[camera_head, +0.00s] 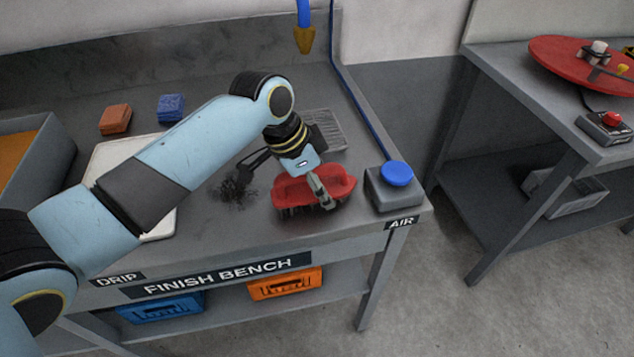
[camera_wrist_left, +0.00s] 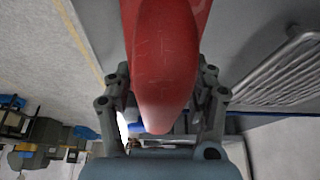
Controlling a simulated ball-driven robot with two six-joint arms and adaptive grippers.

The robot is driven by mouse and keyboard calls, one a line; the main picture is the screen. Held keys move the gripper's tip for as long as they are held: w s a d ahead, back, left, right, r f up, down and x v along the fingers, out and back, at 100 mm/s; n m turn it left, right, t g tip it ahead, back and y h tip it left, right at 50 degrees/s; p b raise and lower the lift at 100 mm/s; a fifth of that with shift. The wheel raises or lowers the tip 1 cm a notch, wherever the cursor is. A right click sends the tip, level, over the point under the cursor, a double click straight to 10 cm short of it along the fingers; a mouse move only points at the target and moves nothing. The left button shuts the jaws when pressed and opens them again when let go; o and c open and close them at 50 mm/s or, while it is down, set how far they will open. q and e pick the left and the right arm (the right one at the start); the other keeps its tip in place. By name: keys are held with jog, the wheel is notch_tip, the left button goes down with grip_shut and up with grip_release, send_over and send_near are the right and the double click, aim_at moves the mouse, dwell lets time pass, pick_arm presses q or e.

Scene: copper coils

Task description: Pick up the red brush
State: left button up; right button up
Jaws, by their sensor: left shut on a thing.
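The red brush (camera_head: 314,187) has a red body with dark bristles underneath. It is at the front right of the finish bench, in front of the grey grate. My left gripper (camera_head: 323,194) is at the brush and shut on its red body. In the left wrist view the red brush (camera_wrist_left: 165,60) fills the upper middle, between the two fingers of my left gripper (camera_wrist_left: 165,100). I cannot tell whether the bristles touch the bench top. My right gripper is in neither view.
A blue push button on a grey box (camera_head: 394,188) stands right of the brush. A grey grate (camera_head: 328,132) lies behind it. Dark wire scraps (camera_head: 236,190) lie to the left, near a white tray (camera_head: 105,160). An orange block (camera_head: 115,119) and a blue block (camera_head: 171,107) sit farther back.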

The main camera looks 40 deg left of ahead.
aim_at(326, 168)
pick_arm(q)
jog(key=r+p, duration=0.1)
jog(key=p, duration=0.1)
jog(key=r+p, duration=0.4)
jog(key=shift+d+r, duration=0.15)
jog(key=shift+d, duration=0.15)
jog(key=d+r+p, duration=0.5)
jog(key=d+p, duration=0.2)
jog(key=d, duration=0.4)
jog(key=shift+s+r, duration=0.15)
jog(key=shift+r, duration=0.2)
